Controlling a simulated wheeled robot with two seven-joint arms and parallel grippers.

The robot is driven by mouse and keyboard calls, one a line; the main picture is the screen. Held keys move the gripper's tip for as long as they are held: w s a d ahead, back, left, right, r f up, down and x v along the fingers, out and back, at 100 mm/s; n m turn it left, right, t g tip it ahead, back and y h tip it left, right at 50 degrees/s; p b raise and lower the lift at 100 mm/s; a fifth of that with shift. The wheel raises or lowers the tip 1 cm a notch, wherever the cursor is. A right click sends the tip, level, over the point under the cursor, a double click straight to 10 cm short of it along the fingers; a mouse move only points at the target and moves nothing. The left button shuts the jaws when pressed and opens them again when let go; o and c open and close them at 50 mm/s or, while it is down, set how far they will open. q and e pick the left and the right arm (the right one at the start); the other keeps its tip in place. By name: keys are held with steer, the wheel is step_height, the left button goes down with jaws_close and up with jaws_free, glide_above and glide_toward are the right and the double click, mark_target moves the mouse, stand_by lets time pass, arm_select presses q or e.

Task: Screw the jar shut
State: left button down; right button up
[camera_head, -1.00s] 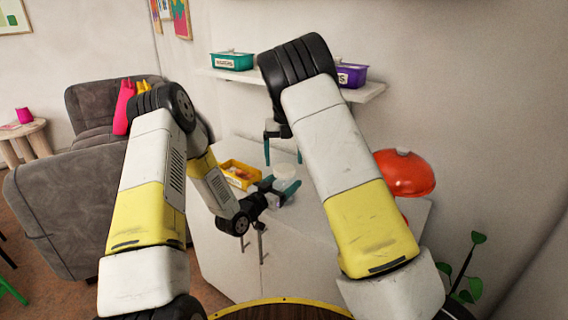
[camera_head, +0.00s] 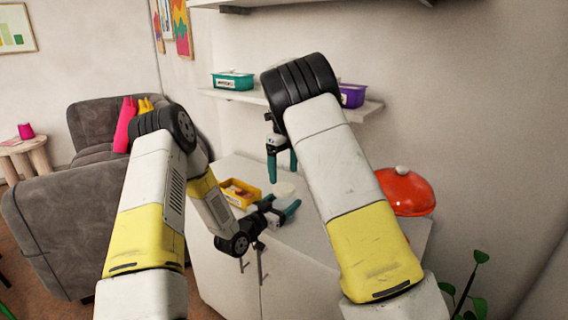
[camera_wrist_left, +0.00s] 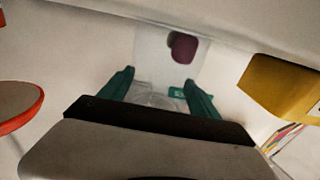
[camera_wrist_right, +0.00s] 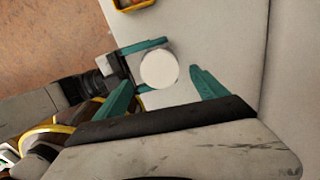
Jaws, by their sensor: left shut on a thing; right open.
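My left gripper (camera_head: 280,208) is shut on the jar (camera_head: 285,189), holding it from the side over the white cabinet top. The jar's clear body (camera_wrist_left: 155,97) shows between the left fingers in the left wrist view, partly hidden by the gripper. Its round white lid (camera_wrist_right: 159,68) shows from above in the right wrist view. I cannot tell how tightly the lid sits. My right gripper (camera_head: 281,163) is open and points down above the jar. In the right wrist view, the lid lies in line with the gap between the right fingers (camera_wrist_right: 163,90), which are apart from it.
A yellow bin (camera_head: 240,193) stands on the white cabinet (camera_head: 236,165) left of the jar. A red domed grill (camera_head: 405,190) stands to the right. A wall shelf (camera_head: 372,110) with a teal box (camera_head: 232,81) and a purple box (camera_head: 352,96) is behind the right arm.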

steer(key=n, duration=0.4)
steer(key=shift+r+n, duration=0.15)
steer(key=shift+n, duration=0.15)
steer(key=n, duration=0.6)
steer(key=shift+r+n, duration=0.25)
steer(key=shift+n, duration=0.05)
steer(key=n, duration=0.4)
steer(key=shift+r, duration=0.1)
steer(key=n, duration=0.5)
steer(key=shift+r, duration=0.15)
steer(key=n, duration=0.4)
steer(key=shift+s+r, duration=0.1)
steer(key=shift+r, duration=0.05)
steer(key=n, duration=0.6)
steer(key=shift+r+n, duration=0.25)
steer(key=shift+n, duration=0.05)
steer(key=n, duration=0.4)
steer(key=shift+r, duration=0.15)
steer(key=n, duration=0.6)
steer(key=shift+r+n, duration=0.15)
steer(key=shift+n, duration=0.15)
